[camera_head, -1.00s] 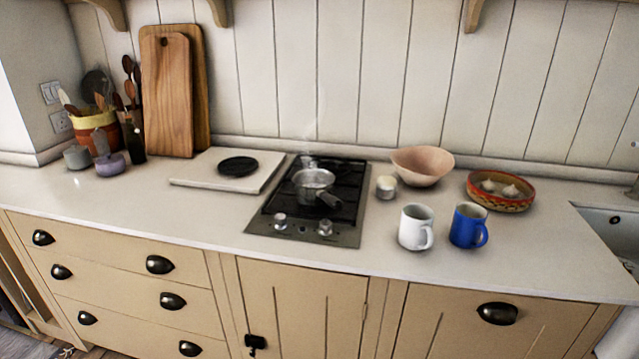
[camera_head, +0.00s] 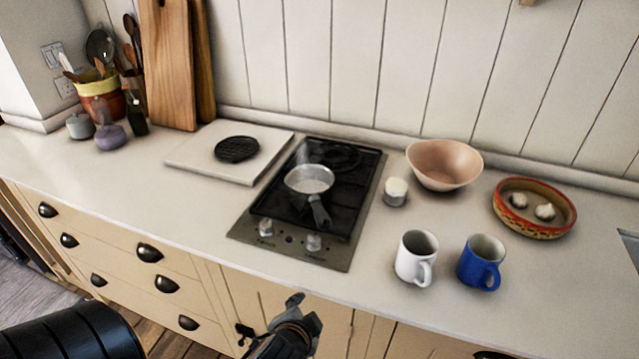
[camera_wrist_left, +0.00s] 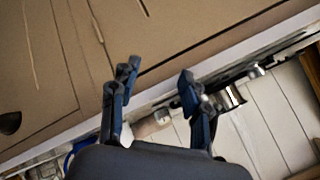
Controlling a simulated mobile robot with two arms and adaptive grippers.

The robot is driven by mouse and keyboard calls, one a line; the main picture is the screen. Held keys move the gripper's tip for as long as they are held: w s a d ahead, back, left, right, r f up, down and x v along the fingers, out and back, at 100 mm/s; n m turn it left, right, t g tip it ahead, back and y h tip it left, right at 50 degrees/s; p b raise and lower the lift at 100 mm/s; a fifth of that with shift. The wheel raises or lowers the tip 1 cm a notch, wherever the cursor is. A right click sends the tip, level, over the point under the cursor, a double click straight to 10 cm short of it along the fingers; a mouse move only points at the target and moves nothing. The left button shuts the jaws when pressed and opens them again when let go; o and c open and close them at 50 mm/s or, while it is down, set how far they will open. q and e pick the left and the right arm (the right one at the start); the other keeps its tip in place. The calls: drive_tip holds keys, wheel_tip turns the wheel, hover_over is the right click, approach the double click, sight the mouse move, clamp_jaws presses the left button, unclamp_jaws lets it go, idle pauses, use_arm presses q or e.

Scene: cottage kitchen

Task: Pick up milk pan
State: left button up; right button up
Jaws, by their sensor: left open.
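The milk pan (camera_head: 309,180) is a small silver pan on the front part of the black hob (camera_head: 343,190). Its dark handle (camera_head: 320,210) points toward the counter's front edge. Faint steam shows above it. My left gripper (camera_head: 297,316) is at the bottom of the head view, in front of the cabinet doors and apart from the pan. In the left wrist view its two fingers (camera_wrist_left: 158,80) are spread with nothing between them. The shiny pan (camera_wrist_left: 230,97) shows beyond the right-hand finger there, partly hidden. My right gripper is not in view.
Right of the hob are a small white-topped jar (camera_head: 395,191), a white mug (camera_head: 415,258), a blue mug (camera_head: 481,262), a pink bowl (camera_head: 444,163) and a garlic dish (camera_head: 534,207). A white slab (camera_head: 200,158) lies left. The front-left counter is clear.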

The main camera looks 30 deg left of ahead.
use_arm(q)
drive_tip(key=w+a+r+m+t+y, duration=0.2)
drive_tip(key=w+r+t, duration=0.15)
drive_tip(key=r, duration=0.35)
drive_tip(key=m+t+y, duration=0.1)
drive_tip(key=m+y, duration=0.1)
approach(320, 210)
drive_tip(key=shift+t, duration=0.25)
drive_tip(key=x, duration=0.1)
drive_tip(key=p+x, duration=0.1)
drive_tip(key=x, duration=0.1)
drive_tip(key=p+x, duration=0.1)
drive_tip(key=x, duration=0.1)
drive_tip(key=shift+s+a+f, duration=0.1)
drive_tip(key=shift+s+f, duration=0.1)
drive_tip(key=shift+f, duration=0.1)
drive_tip(key=x, duration=0.1)
drive_tip(key=p+x, duration=0.1)
drive_tip(key=x, duration=0.3)
drive_tip(key=shift+f+p, duration=0.35)
drive_tip(key=shift+w+f, duration=0.15)
drive_tip(key=shift+w, duration=0.1)
drive_tip(key=shift+s, duration=0.1)
drive_tip(key=shift+c, duration=1.1)
clamp_jaws()
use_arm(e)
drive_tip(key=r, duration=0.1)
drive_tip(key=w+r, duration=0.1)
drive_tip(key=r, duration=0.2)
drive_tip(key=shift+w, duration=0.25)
